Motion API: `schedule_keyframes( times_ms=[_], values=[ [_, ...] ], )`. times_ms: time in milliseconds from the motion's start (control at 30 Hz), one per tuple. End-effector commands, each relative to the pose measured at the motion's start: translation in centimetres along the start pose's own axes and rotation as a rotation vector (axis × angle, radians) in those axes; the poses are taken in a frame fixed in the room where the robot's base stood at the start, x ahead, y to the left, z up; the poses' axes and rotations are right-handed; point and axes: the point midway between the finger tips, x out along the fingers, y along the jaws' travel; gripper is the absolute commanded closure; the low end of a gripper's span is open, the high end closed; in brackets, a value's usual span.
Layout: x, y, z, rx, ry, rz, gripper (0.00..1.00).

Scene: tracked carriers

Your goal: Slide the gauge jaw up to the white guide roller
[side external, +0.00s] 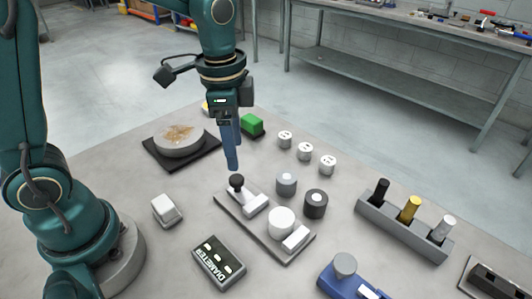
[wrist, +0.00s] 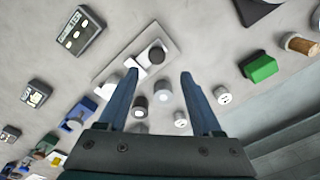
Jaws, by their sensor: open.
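The gauge is a pale plate (side external: 228,205) on the table. A sliding jaw with a white block (side external: 256,203) and an upright black knob (side external: 236,183) sits at its far-left end. The white guide roller (side external: 281,223) stands between this jaw and a white end block (side external: 296,238). The jaw looks close to the roller, but I cannot tell the gap exactly. My gripper (side external: 232,166) is just above the knob, pointing down. In the wrist view my gripper (wrist: 158,75) is open and empty, with the knob (wrist: 157,54) beyond and between its fingertips. The left finger hides part of the gauge.
Grey (side external: 286,184) and dark (side external: 316,204) rollers stand close right of the gauge. Several small white rollers (side external: 305,151) are behind. A DIAMETER box (side external: 218,262) lies in front, a white block (side external: 166,210) left. A rack (side external: 392,222) of coloured pins is at right.

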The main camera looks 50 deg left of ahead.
Motion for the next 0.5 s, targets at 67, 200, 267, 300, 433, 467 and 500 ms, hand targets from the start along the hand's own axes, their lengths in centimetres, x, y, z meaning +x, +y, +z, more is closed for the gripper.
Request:
schedule_keyframes(
  times_ms=[67, 200, 267, 300, 433, 467, 500],
  values=[
    [1.0, 0.1, 0.0, 0.002, -0.025, 0.023, 0.33],
    [2.1, 0.4, 0.2, 0.002, -0.045, 0.041, 0.33],
    [2.7, 0.4, 0.3, 0.002, -0.045, 0.041, 0.33],
    [3.3, 0.4, 0.3, 0.002, -0.045, 0.041, 0.33],
    [5.0, 0.5, 0.4, 0.001, -0.046, 0.042, 0.33],
    [5.3, 0.5, 0.4, 0.001, -0.045, 0.041, 0.33],
    [5.7, 0.5, 0.4, 0.001, -0.045, 0.040, 0.33]
  ],
)
